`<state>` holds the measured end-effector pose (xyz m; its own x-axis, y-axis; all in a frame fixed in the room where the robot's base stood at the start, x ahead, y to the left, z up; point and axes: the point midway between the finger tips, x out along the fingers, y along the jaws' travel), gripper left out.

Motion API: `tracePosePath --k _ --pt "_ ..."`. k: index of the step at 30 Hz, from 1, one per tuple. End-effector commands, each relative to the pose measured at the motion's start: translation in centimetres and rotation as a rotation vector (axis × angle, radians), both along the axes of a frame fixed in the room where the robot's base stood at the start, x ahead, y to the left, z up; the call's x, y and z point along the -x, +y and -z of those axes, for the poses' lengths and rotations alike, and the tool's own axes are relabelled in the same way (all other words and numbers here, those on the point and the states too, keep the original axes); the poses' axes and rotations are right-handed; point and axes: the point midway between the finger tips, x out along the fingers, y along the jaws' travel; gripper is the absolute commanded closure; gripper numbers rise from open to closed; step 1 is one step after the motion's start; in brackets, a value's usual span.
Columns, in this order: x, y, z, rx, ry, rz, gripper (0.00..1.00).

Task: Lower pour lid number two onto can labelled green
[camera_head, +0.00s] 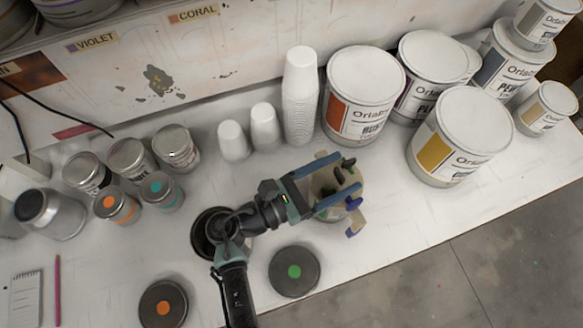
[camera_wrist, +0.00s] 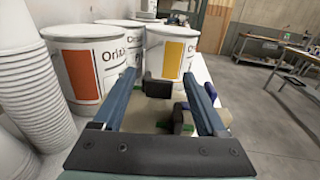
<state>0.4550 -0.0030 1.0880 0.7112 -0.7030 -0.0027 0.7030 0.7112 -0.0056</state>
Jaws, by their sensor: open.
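A beige pour lid (camera_head: 324,183) with dark knobs and a blue-purple spout (camera_head: 355,229) lies under and between the fingers of my gripper (camera_head: 350,172). Its number cannot be read. In the wrist view, a black block (camera_wrist: 158,88) on it stands between the fingertips of my gripper (camera_wrist: 160,74), with gaps at the sides. My gripper is open. Something pale shows beneath the lid, mostly hidden. A dark round can or lid with a green dot (camera_head: 294,271) sits at the table's front, apart from my gripper. Its height cannot be told.
A similar round with an orange dot (camera_head: 163,307) is at front left. Another dark round (camera_head: 203,246) is partly hidden by my arm. Stacked white cups (camera_head: 299,105) and large paint cans (camera_head: 362,92) stand behind. Small tins (camera_head: 131,158) stand left. The table's right front is clear.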

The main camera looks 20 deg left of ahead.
Motion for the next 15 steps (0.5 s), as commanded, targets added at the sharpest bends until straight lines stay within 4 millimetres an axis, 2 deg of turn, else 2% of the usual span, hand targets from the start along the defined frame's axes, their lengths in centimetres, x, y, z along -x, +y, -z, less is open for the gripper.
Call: tracePosePath --k 15 --pt "7.2 7.2 0.2 -0.001 -0.001 -0.004 0.26"
